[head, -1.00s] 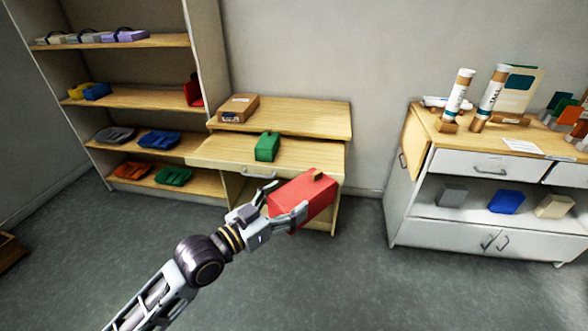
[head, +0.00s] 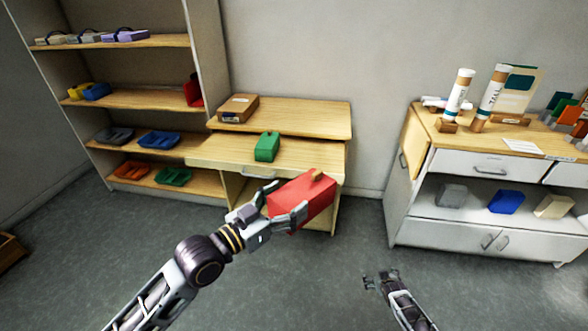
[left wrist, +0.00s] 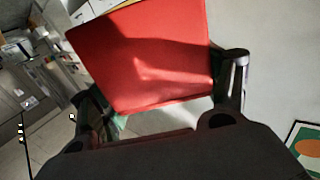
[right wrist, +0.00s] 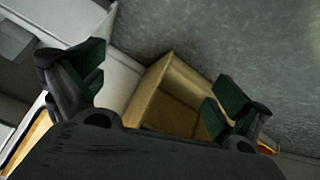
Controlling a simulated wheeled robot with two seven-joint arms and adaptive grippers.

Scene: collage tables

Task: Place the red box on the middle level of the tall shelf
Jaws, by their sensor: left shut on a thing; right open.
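The red box (head: 302,200) has a small tan piece on top. My left gripper (head: 284,214) is shut on it and holds it up in front of the small wooden desk. The red box (left wrist: 145,55) fills much of the left wrist view between the fingers. The tall shelf (head: 206,60) stands at the left with several wooden levels. One of its inner levels (head: 140,97) carries yellow and blue items at the left and a red item at the right end. My right gripper (head: 380,280) is open and empty over the floor, low in the head view; its fingers (right wrist: 150,95) are apart.
The wooden desk (head: 315,155) holds a green box (head: 267,147) and a brown carton (head: 238,108). A white cabinet (head: 440,235) stands at the right with tubes on top and grey, blue and cream boxes inside. Grey floor (head: 80,260) lies open in front.

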